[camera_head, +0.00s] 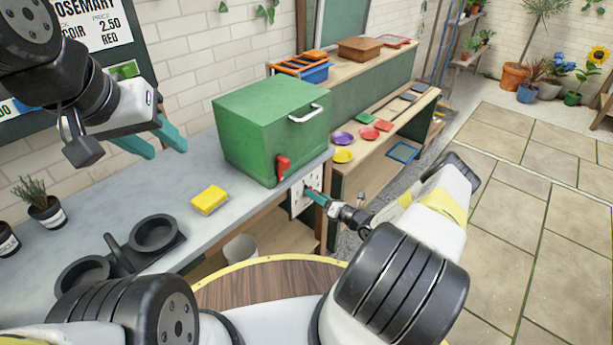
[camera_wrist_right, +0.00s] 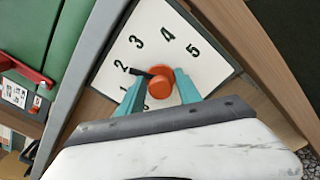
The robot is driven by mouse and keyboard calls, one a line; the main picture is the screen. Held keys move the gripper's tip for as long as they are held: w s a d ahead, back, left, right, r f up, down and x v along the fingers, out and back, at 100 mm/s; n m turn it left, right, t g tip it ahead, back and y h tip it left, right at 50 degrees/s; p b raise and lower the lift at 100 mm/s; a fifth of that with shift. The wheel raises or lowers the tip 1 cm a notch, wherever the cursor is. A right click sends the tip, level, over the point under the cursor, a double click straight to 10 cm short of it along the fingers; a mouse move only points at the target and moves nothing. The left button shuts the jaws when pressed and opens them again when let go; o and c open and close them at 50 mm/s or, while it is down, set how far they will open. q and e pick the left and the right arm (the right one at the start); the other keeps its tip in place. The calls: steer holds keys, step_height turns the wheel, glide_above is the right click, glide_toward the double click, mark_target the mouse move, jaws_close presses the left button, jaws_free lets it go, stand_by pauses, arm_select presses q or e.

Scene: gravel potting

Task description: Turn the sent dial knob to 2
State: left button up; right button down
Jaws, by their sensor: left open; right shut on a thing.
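The dial is a white panel (camera_wrist_right: 150,35) with black numbers around an orange knob (camera_wrist_right: 160,87) in the right wrist view. The knob's black pointer lies toward the number 2. My right gripper (camera_wrist_right: 158,90) has its teal fingers on either side of the knob, shut on it. In the head view the dial panel (camera_head: 297,201) is on the bench front below the green box, and my right gripper (camera_head: 313,194) reaches it, hiding the knob. My left gripper (camera_head: 158,141) is open and empty above the grey bench at the left.
A green box (camera_head: 262,125) with a red lever (camera_head: 283,168) stands on the bench (camera_head: 205,145) above the dial. A yellow block (camera_head: 209,200), black pot holders (camera_head: 150,236) and small potted plants (camera_head: 43,208) are on the bench.

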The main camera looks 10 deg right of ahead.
stand_by(0.3)
steer(key=c, duration=1.1)
jaws_free()
steer(key=shift+w, duration=0.1)
steer(key=v, duration=0.7)
steer(key=shift+s+d, duration=0.25)
steer(key=shift+s, duration=0.1)
steer(key=shift+r, duration=0.1)
